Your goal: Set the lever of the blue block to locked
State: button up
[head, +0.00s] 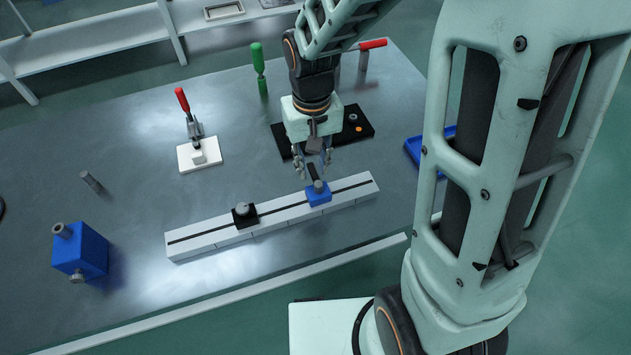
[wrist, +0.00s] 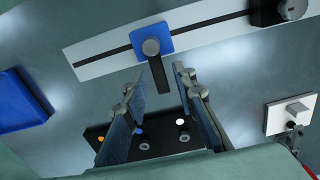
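The blue block (head: 319,197) sits on a white rail with a dark slot, toward the rail's right end. Its dark lever (head: 313,173) runs from a grey round pivot toward the far side, roughly across the rail. In the wrist view the blue block (wrist: 166,41) is at the top, and its lever (wrist: 159,76) points down the picture, its end near the gap between my fingertips. My gripper (head: 313,172), also in the wrist view (wrist: 160,80), is open just beyond the block. No finger contact with the lever is clear.
A black sliding block (head: 244,216) sits on the white rail (head: 210,235). A black plate (head: 357,133) lies behind my gripper, a red-handled clamp (head: 190,120) to the left. A blue cube with knobs (head: 92,255) stands front left, a blue tray (head: 413,151) right.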

grip_shut()
jog(key=m, duration=0.1)
jog(key=d+m, duration=0.1)
jog(key=m, duration=0.1)
jog(key=shift+d+b, duration=0.1)
jog(key=shift+b, duration=0.2)
jog(key=shift+m, duration=0.3)
